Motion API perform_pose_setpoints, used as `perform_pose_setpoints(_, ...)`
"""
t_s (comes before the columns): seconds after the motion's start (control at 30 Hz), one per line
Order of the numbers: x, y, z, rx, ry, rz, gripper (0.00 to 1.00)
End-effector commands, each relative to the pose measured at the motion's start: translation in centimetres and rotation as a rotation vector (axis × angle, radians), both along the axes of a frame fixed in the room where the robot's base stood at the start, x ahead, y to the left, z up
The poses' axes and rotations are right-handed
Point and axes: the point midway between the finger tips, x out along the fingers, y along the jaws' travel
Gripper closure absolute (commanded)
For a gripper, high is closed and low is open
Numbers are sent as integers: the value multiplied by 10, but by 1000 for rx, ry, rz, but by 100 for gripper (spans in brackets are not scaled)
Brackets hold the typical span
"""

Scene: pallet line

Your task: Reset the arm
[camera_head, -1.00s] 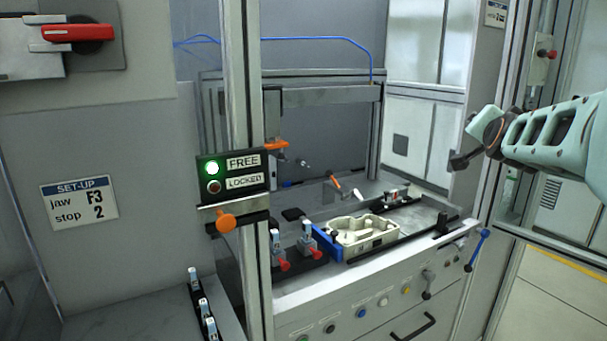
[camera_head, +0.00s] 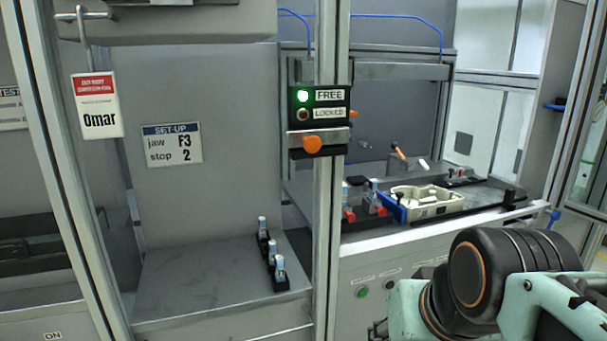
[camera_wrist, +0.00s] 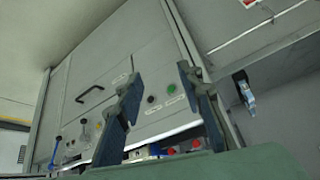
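My arm (camera_head: 500,285) is folded at the lower right of the head view, in front of the workstation's front panel. In the wrist view the two dark fingers of my gripper (camera_wrist: 158,80) stand apart with nothing held between them. The wrist view is tilted, and the grey cabinet front shows beyond the fingers. In the head view my gripper is mostly hidden or cut off at the bottom edge.
A post carries a FREE/LOCKED box (camera_head: 320,120) with its green lamp lit and an orange knob. A beige tray (camera_head: 425,212) sits on the bench behind my arm. Small blue-topped parts (camera_head: 272,255) stand on the left ledge.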

Motion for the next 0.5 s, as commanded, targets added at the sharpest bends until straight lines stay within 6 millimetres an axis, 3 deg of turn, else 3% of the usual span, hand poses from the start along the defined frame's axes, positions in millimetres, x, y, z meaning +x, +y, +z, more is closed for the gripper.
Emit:
perform_pose_setpoints(0.03,-24,0,-26,-55,46,22,66)
perform_pose_setpoints(0.07,-34,-1,-27,-80,69,33,66)
perform_pose_setpoints(0.1,-28,0,3,-68,60,31,66)
perform_pose_setpoints(0.5,-27,0,109,-61,59,30,66)
